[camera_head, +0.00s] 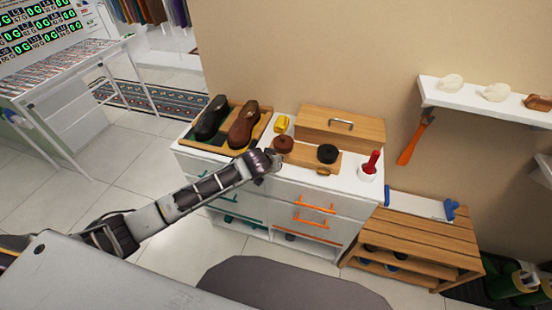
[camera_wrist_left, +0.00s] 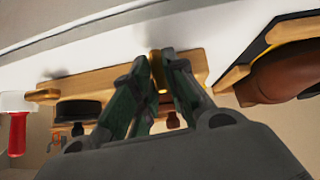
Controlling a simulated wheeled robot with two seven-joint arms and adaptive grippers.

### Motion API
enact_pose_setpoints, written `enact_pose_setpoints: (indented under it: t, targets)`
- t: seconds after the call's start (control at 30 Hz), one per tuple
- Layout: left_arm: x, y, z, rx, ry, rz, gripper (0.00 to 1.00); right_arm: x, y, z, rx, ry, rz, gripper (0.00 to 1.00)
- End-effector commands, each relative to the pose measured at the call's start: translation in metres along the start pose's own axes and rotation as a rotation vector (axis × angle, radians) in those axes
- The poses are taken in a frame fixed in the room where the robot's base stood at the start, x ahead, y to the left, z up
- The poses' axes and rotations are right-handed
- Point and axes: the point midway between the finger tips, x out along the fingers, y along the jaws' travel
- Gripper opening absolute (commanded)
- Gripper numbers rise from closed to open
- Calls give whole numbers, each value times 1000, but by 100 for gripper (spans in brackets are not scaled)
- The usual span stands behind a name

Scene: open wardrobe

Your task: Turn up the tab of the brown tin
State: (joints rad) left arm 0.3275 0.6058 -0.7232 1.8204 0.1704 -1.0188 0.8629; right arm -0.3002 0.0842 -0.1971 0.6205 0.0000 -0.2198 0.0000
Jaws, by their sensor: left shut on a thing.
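The brown tin (camera_head: 284,144) sits on a wooden board (camera_head: 300,157) on top of the white cabinet, left of a black tin (camera_head: 327,153). In the head view my left gripper (camera_head: 272,161) is at the board's front edge, just in front of the brown tin. In the left wrist view my left gripper (camera_wrist_left: 155,75) has its fingers close together around a small golden-wooden tab (camera_wrist_left: 155,58), mostly hidden between them. The brown tin is largely hidden behind the fingers there; a brown part (camera_wrist_left: 173,121) shows. The black tin (camera_wrist_left: 78,111) is to the left. My right gripper is not in view.
A tray with a black and a brown shoe (camera_head: 243,125) is left of the board. A yellow item (camera_head: 282,123) and a wooden box (camera_head: 342,130) stand behind. A red-handled tool (camera_head: 371,163) stands at the right. A wooden slatted rack (camera_head: 420,232) is further right.

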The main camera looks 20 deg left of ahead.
Motion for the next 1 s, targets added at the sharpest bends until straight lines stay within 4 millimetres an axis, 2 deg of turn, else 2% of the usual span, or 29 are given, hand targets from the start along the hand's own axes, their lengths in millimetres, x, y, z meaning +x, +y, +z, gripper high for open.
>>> enact_pose_setpoints:
  t: [0.03,0.3,0.87,0.9,0.93,1.0]
  targets:
    - [0,2,6,12,-14,-11,0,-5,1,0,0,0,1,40]
    - [1,3,6,61,-13,-60,0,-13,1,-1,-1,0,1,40]
    - [2,2,7,79,-12,-76,0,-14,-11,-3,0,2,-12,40]
    - [2,2,7,79,-12,-76,19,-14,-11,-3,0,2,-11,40]
    - [2,2,7,79,-11,-76,23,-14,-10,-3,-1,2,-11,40]
    - [1,2,5,78,-9,-76,23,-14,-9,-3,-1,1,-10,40]
